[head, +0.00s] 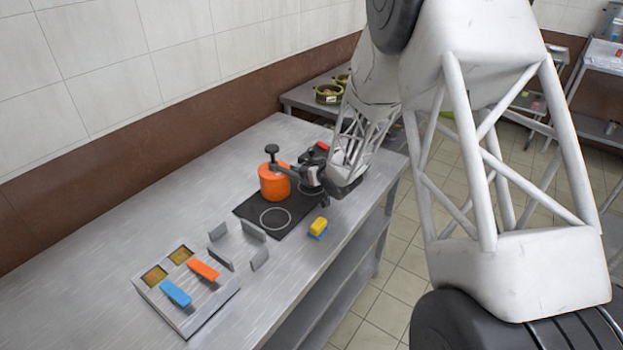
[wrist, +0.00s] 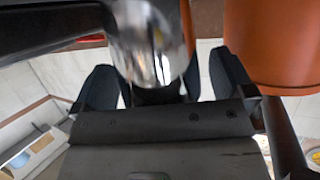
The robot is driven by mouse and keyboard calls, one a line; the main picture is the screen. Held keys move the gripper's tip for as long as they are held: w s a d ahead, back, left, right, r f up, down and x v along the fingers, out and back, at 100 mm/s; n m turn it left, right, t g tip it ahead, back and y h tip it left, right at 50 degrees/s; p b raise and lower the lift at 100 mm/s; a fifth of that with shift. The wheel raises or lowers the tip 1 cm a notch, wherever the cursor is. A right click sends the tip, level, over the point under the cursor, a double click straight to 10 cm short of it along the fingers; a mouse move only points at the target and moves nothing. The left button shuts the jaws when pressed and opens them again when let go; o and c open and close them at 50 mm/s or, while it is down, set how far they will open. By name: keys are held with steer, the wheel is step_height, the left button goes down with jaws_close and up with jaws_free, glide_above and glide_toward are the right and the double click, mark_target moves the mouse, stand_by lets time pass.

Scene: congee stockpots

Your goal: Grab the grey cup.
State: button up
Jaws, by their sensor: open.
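A shiny grey metal thing (wrist: 150,40), which looks like the grey cup, shows at the top middle of the wrist view. It sits between the two dark fingers of my gripper (wrist: 163,85), which stand apart on either side of it. I cannot tell whether either finger touches it. In the head view my gripper (head: 308,180) is low over the far right part of the table, just right of the orange pot, and I cannot make out the cup there. My gripper is open.
The orange pot (head: 273,183) stands close beside my gripper and fills the top right of the wrist view (wrist: 270,40). A black hob (head: 252,213), a yellow-and-blue sponge (head: 318,227), grey upright plates (head: 253,229) and a fryer-like unit (head: 185,318) are nearer. The table's left side is clear.

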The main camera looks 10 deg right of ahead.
steer(key=c, duration=1)
steer(key=shift+r, duration=0.2)
steer(key=shift+c, duration=0.2)
step_height(320, 180, up, 10)
steer(key=shift+f, duration=0.15)
stand_by(0.5)
